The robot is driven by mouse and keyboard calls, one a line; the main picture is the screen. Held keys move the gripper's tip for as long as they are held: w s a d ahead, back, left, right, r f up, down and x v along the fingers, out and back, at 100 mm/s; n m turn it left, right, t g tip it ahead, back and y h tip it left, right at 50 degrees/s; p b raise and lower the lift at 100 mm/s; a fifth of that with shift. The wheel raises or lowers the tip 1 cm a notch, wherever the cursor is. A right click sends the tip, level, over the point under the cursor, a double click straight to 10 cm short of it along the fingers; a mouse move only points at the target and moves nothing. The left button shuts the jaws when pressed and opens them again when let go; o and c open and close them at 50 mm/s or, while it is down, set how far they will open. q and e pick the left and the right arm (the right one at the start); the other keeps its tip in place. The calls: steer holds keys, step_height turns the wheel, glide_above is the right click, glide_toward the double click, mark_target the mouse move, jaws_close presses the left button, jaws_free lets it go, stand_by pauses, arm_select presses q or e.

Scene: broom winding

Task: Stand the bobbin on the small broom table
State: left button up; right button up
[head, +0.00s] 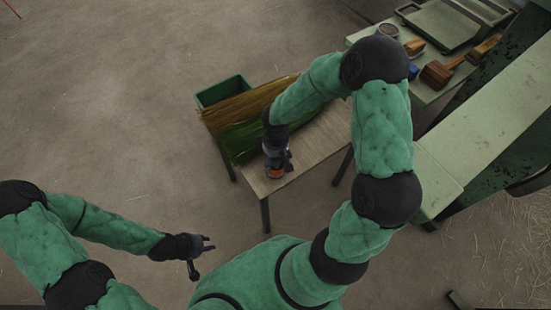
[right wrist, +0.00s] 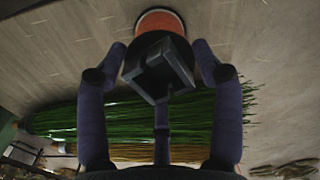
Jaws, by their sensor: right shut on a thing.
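The bobbin (head: 275,173), orange-red with a pale rim, is at the front part of the small broom table (head: 312,151). It also shows at the top of the right wrist view (right wrist: 160,22), with wood around it. My right gripper (head: 277,160) is shut on it from above; its dark fingers hide much of the bobbin. The bobbin looks roughly upright and close to the tabletop, but I cannot tell whether it touches. My left gripper (head: 203,254) is open and empty, with its fingers apart, over the floor left of the table.
Green bristles (head: 245,138) and brown bristles (head: 255,103) lie along the table's left side, beside a green bin (head: 222,90). A green bench (head: 433,94) with brushes and a tray (head: 440,26) stands at the upper right. The floor at left is clear.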

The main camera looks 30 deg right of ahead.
mark_target(276, 161)
steer(key=o, duration=1.5)
steer(key=shift+f, duration=0.1)
steer(key=shift+o, duration=0.2)
steer(key=shift+r, duration=0.45)
step_height(276, 161, up, 12)
steer(key=p, duration=0.5)
steer(key=shift+f, duration=0.25)
